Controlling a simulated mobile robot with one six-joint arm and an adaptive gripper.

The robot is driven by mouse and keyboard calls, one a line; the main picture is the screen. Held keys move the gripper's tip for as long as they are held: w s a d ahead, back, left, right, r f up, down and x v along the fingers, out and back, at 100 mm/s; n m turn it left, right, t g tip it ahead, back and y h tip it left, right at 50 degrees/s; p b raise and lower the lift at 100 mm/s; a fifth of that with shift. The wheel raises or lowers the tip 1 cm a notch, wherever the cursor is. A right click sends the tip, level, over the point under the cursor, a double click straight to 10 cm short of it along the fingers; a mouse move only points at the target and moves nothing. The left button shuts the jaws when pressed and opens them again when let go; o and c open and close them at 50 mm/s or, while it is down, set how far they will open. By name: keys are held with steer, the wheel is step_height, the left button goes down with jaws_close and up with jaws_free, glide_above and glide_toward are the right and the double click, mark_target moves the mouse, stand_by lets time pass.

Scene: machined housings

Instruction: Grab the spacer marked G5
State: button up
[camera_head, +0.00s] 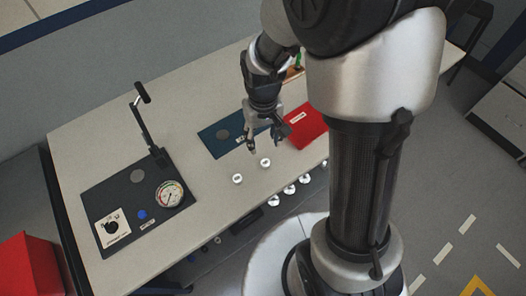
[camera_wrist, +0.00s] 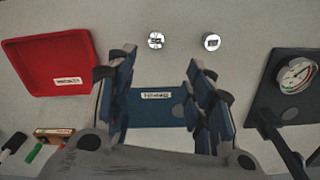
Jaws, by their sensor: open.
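Small round metal spacers with pale, marked tops stand on the bench. One spacer (camera_head: 265,163) is just in front of my gripper (camera_head: 265,147), and another spacer (camera_head: 237,179) is to its left. My gripper also shows in the wrist view (camera_wrist: 160,65), open and empty, above the bench.
A blue labelled plate (camera_head: 216,137) lies behind the spacers, beneath my gripper. A red tray (camera_head: 307,125) is to its right. A dark panel (camera_head: 112,197) with a gauge (camera_head: 169,194) and an upright lever (camera_head: 145,125) stands left. Bare bench lies between panel and spacers.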

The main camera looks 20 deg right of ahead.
steer(key=b, duration=0.2)
glide_above(265, 162)
steer(key=f, duration=0.8)
steer(key=shift+a+f, duration=0.15)
steer(key=shift+a, duration=0.1)
steer(key=f+b, duration=0.2)
steer(key=f, duration=0.3)
steer(key=shift+s+d+f+b, duration=0.1)
steer(key=shift+d+f+b, duration=0.05)
steer(key=shift+d+b, duration=0.2)
steer(key=shift+c, duration=0.5)
steer(key=c, duration=1)
steer(key=shift+c, duration=0.2)
